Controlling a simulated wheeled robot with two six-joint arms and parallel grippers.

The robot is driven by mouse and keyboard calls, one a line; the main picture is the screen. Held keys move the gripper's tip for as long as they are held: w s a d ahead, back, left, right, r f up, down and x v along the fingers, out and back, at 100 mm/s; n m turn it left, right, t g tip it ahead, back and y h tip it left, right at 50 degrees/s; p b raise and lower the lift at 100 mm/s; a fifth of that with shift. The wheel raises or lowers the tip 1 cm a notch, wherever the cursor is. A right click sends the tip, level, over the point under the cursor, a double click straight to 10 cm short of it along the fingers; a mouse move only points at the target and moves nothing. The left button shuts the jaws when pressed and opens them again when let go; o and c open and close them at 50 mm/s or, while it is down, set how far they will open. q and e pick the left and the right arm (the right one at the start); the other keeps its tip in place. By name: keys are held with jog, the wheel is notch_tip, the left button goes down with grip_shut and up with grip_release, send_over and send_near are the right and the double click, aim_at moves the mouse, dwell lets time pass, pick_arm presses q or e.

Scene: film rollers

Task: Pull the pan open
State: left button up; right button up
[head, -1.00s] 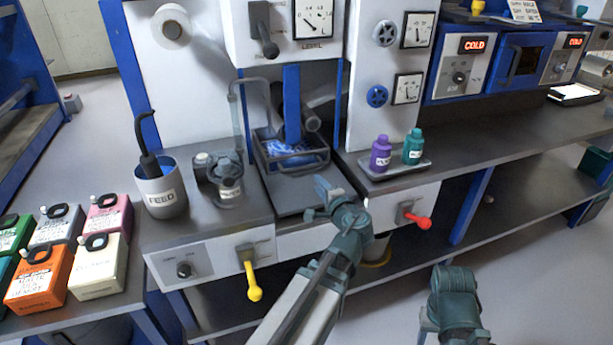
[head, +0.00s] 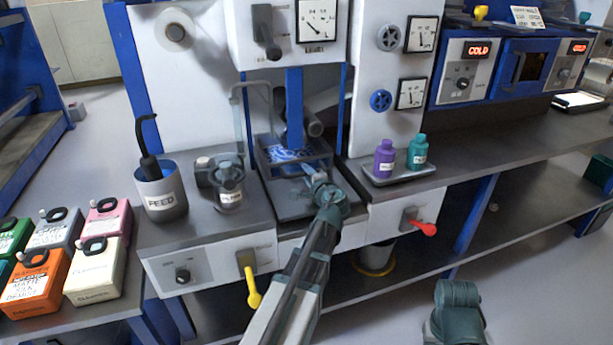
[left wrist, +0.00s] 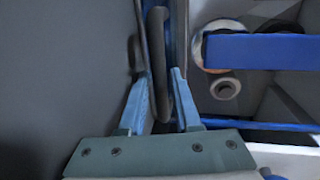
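The pan (head: 322,158) is a dark, open-topped tray with blue contents, low in the middle of the machine beneath a blue upright. My left gripper (head: 314,176) is at its front edge. In the left wrist view, a dark rounded bar (left wrist: 158,65), which looks like the pan's handle, runs between the two blue fingers of my left gripper (left wrist: 161,85). The fingers stand apart on either side of the bar, and I cannot see firm contact. Part of the pan's front is hidden by my gripper.
A grey FEED bucket (head: 162,195) and a small jar (head: 229,188) stand left of the pan. Purple (head: 383,160) and teal (head: 418,153) bottles stand on a small tray at the right. Yellow (head: 252,287) and red (head: 424,229) levers stick out of the front panels.

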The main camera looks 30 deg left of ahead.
pick_arm(q)
jog(key=shift+w+a, duration=0.15)
jog(key=shift+a, duration=0.1)
jog(key=shift+c, duration=0.3)
grip_shut()
dwell(1.0)
